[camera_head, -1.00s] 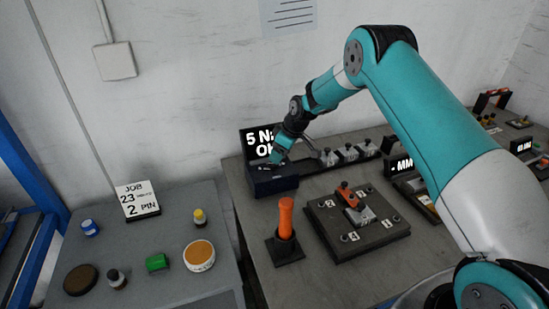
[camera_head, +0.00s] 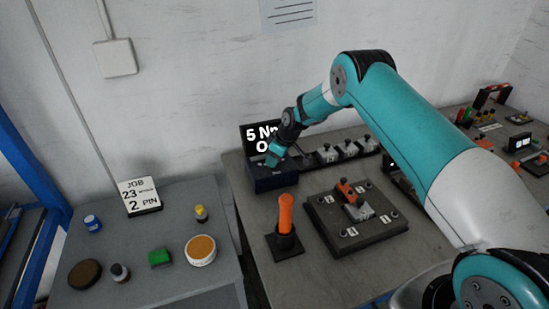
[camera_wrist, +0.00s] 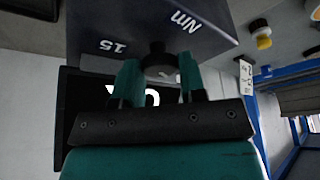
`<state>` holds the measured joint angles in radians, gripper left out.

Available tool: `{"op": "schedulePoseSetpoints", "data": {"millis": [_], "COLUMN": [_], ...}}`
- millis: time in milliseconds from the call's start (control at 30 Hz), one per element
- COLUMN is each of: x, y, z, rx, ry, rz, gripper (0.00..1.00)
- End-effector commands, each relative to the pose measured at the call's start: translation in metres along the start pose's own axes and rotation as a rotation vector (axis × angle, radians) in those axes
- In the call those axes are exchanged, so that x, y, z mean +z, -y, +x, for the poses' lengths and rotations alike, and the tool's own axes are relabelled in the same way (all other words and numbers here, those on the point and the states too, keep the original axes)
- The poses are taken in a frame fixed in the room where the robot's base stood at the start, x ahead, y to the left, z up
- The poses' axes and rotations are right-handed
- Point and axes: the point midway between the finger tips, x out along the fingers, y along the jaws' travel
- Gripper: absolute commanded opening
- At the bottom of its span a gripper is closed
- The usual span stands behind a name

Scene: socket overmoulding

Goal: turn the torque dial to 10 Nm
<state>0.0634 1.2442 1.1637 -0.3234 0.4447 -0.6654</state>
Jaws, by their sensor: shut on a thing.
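The dark torque box (camera_head: 277,181) stands at the back left of the bench. Its screen (camera_head: 259,136) reads "5 Nm", with a second line partly hidden by my arm. My gripper (camera_head: 272,158) is at the top of this box. In the wrist view my gripper (camera_wrist: 158,75) has its two teal fingers closed on the black torque dial (camera_wrist: 158,60). The box's top face (camera_wrist: 120,25) shows the marks "15" and "Nm" near the dial. The dial's pointer and its 10 mark cannot be made out.
An orange-handled tool (camera_head: 286,222) stands upright in front of the box. A dark fixture plate (camera_head: 330,238) with numbered corners lies to its right. A row of grey parts (camera_head: 347,150) is behind. A side table (camera_head: 185,282) holds a job card (camera_head: 138,196) and small containers.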

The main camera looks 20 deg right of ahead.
Motion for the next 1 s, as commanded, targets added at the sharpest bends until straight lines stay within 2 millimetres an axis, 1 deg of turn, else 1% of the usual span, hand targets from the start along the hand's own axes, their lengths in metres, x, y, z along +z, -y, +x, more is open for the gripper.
{"op": "schedulePoseSetpoints", "data": {"millis": [167, 367, 567, 1000], "x": [0.0, 0.0003, 0.0007, -0.0009], "y": [0.0004, 0.0016, 0.0026, 0.0053], "z": [0.0004, 0.0019, 0.0035, 0.0038], "rx": [0.006, 0.035, 0.093, 0.25], "ry": [0.0, 0.0, 0.0, 0.0], "rz": [0.016, 0.086, 0.223, 0.603], "gripper": [0.14, 0.14, 0.14, 0.14]}}
